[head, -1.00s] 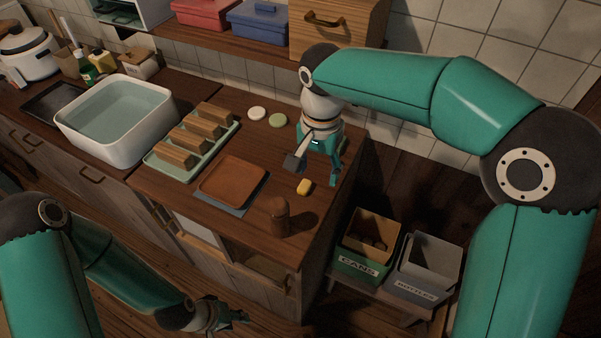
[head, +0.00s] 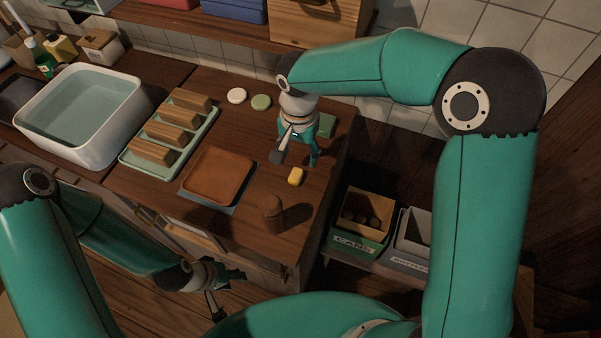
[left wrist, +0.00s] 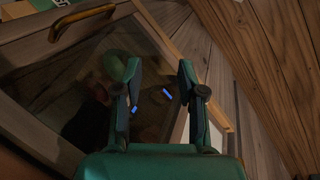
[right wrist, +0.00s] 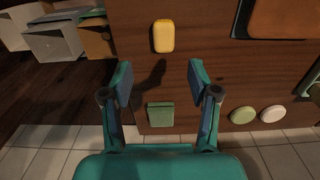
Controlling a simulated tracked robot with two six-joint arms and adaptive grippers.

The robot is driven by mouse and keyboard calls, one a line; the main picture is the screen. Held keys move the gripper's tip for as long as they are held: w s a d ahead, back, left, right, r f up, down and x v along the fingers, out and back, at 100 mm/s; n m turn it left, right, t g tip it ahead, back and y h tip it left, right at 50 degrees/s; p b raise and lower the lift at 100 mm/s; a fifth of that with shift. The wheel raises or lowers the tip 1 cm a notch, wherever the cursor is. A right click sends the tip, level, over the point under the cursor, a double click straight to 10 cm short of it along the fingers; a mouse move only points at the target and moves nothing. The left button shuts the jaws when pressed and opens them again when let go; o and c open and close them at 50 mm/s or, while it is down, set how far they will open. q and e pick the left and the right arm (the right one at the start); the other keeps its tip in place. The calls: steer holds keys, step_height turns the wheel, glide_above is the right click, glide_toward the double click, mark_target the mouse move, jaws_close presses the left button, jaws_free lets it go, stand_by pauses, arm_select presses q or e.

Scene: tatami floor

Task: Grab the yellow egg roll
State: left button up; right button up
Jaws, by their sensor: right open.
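The yellow egg roll (head: 296,176) is a small rounded yellow block lying on the dark wooden counter (head: 240,185). It also shows at the top of the right wrist view (right wrist: 163,36), beyond the fingertips. My right gripper (head: 295,160) points down over the counter just behind the egg roll. In the right wrist view its fingers (right wrist: 160,72) are spread wide and empty. My left gripper (head: 228,288) is low in front of the counter, away from the egg roll. Its fingers are apart with nothing between them in the left wrist view (left wrist: 160,70).
A green block (right wrist: 160,115) lies near the right gripper. A brown cylinder (head: 274,214) stands near the counter's front edge. Left are a brown tray (head: 219,176), a rack of wooden blocks (head: 128,158) and a white basin (head: 113,132). Bins (head: 358,240) stand to the right.

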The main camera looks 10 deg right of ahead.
mark_target(296, 174)
step_height(296, 174, down, 2)
steer(key=shift+s, duration=0.15)
steer(key=f, duration=0.1)
steer(key=f+p, duration=0.1)
steer(key=f, duration=0.1)
steer(key=a+f, duration=0.1)
steer(key=f, duration=0.1)
steer(key=shift+s+p, duration=0.15)
steer(key=shift+p, duration=0.2)
steer(key=shift+f, duration=0.3)
steer(key=c, duration=1.1)
